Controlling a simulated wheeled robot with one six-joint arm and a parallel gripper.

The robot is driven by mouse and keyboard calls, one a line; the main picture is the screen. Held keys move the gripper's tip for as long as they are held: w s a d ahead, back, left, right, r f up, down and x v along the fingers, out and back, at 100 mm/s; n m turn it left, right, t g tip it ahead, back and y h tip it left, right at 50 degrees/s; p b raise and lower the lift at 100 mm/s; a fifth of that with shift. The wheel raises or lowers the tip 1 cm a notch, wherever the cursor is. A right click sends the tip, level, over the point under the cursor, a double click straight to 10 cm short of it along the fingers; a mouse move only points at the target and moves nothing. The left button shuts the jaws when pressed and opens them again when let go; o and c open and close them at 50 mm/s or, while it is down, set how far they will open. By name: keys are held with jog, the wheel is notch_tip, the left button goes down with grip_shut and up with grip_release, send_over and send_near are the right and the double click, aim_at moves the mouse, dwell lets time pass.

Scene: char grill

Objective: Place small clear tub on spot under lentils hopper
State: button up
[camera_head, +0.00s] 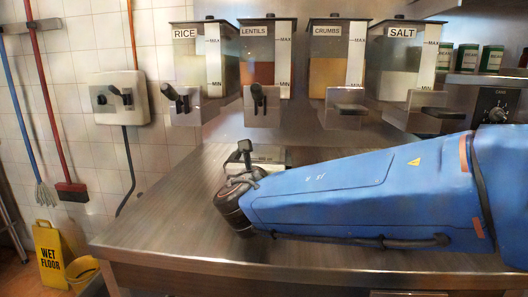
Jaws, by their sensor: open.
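The lentils hopper (270,75) hangs on the back wall, second from left, with reddish-brown contents and a black lever on its front. The steel counter (160,215) runs beneath it, and the spot under the hopper is partly covered by my arm. I cannot see the small clear tub. My blue arm reaches in from the right, and its dark end with my gripper (243,158) is below the lentils hopper. The gripper is open, but its fingers are hard to make out, and whatever is between or behind them is hidden.
The rice hopper (197,70) is to the left; the crumbs hopper (328,70) and salt hopper (402,75) are to the right. A pale box (266,154) stands behind my wrist. The counter's left part is clear. A yellow wet floor sign (50,255) stands on the floor.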

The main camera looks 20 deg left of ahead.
jog(key=v, duration=0.6)
jog(key=shift+s, duration=0.25)
jog(key=shift+s, duration=0.1)
